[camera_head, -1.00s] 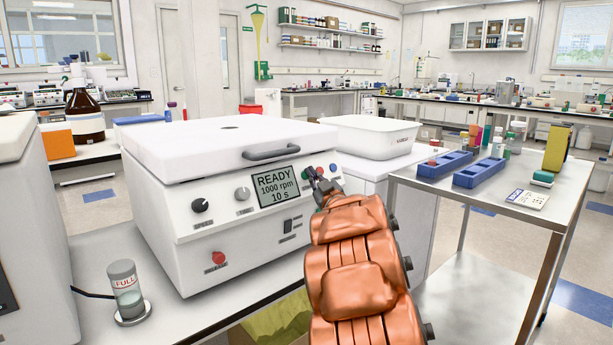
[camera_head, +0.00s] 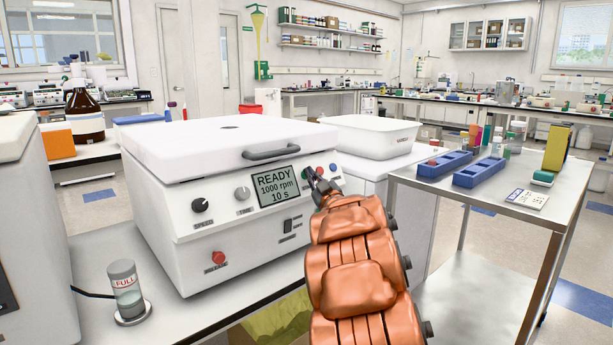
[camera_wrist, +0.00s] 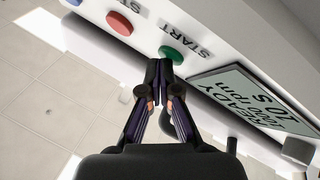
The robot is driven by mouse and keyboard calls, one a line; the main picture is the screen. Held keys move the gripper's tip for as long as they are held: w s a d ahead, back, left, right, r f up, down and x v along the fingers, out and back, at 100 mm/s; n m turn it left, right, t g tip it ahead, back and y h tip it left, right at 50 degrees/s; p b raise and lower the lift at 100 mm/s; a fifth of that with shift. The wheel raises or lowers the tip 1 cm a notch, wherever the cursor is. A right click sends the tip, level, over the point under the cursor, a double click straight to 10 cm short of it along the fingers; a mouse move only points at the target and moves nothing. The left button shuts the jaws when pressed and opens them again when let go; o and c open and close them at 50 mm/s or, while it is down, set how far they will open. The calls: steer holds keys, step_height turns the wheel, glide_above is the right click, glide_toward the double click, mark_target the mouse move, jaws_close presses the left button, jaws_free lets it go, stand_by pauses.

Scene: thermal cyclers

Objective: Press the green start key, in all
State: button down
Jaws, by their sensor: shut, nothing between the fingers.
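The white machine (camera_head: 225,225) has a lit display (camera_head: 277,187) reading READY, 1000 rpm, 10 s. The green start key (camera_wrist: 171,53) shows in the wrist view beside the START label, between the display and a red key (camera_wrist: 120,22). My gripper (camera_wrist: 158,64) is shut and empty. Its fingertips are right at the green key's near edge in the wrist view; I cannot tell whether they touch it. In the head view my gripper (camera_head: 310,175) is at the panel, right of the display, and hides the green key.
A blue key (camera_head: 333,168) is right of the red one on the panel. Knobs and a switch (camera_head: 288,226) are on the same front. A white tub (camera_head: 372,137) stands behind right. A metal cart (camera_head: 490,196) with blue racks is at the right.

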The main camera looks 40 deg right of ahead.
stand_by(0.6)
steer(key=shift+s+r+p, duration=0.25)
steer(key=shift+s+p, duration=0.25)
steer(key=shift+s, duration=0.2)
steer(key=shift+s+r+p, duration=0.35)
steer(key=shift+s+p, duration=0.1)
steer(key=shift+s, duration=0.3)
steer(key=shift+s+r+p, duration=0.4)
steer(key=shift+s, duration=0.35)
steer(key=shift+s+r+p, duration=0.35)
steer(key=shift+s+p, duration=0.1)
steer(key=shift+s, duration=0.3)
